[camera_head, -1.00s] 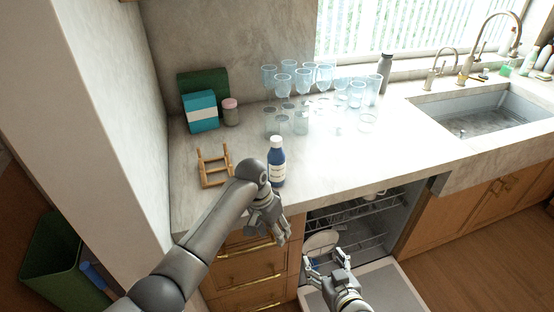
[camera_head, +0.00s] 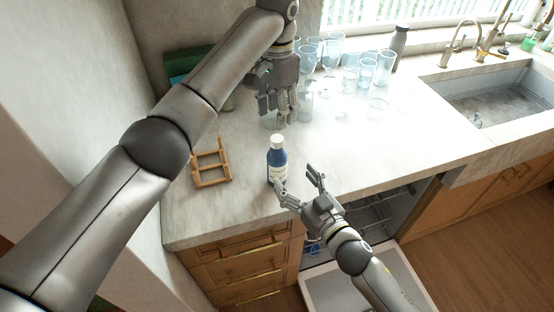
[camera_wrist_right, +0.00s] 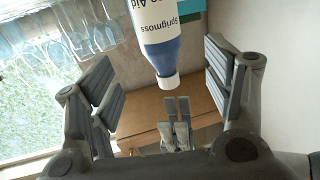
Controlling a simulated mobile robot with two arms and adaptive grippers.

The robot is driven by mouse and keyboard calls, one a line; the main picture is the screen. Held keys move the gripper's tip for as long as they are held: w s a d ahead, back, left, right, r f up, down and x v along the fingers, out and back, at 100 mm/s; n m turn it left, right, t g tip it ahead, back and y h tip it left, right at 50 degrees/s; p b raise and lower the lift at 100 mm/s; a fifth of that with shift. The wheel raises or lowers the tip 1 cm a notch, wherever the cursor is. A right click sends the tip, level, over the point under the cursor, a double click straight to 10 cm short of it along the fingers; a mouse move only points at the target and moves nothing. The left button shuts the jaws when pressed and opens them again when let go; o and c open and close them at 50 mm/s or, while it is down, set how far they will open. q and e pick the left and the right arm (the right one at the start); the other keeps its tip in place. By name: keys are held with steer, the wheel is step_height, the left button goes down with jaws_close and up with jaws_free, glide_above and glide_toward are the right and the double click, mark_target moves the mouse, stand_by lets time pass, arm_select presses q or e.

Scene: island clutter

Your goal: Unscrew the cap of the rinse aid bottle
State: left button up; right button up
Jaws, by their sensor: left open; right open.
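The rinse aid bottle (camera_head: 277,168), dark blue with a white label, stands upright on the counter near its front edge. Its white cap (camera_head: 277,140) is on top. In the right wrist view the bottle (camera_wrist_right: 157,30) appears upside down, with the cap (camera_wrist_right: 168,82) pointing down in the picture. My right gripper (camera_head: 298,181) is open at the front right of the bottle, and the bottle shows between its spread fingers in the wrist view. My left gripper (camera_head: 279,118) is open and points down just above the cap, apart from it. It also shows in the wrist view (camera_wrist_right: 176,112).
A wooden rack (camera_head: 211,163) stands left of the bottle. Several clear glasses (camera_head: 350,70) and a grey bottle (camera_head: 399,46) stand behind to the right. The sink (camera_head: 495,98) is at right. The open dishwasher (camera_head: 375,212) is below the counter edge.

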mark_target(282, 164)
arm_select(q)
steer(key=shift+s+r, duration=0.1)
steer(key=shift+s, duration=0.2)
arm_select(e)
steer(key=shift+w+a+r, duration=0.2)
steer(key=shift+w+a, duration=0.15)
steer(key=shift+w, duration=0.05)
arm_select(q)
steer(key=shift+w+f, duration=0.2)
steer(key=shift+w, duration=0.1)
arm_select(e)
steer(key=x, duration=0.7)
steer(key=shift+w+f, duration=0.2)
steer(key=shift+w, duration=0.05)
arm_select(q)
steer(key=shift+s+r, duration=0.1)
steer(key=shift+s, duration=0.1)
arm_select(e)
steer(key=shift+w+a+r, duration=0.1)
steer(key=shift+w+a, duration=0.3)
steer(key=shift+w, duration=0.05)
steer(key=shift+w, duration=0.15)
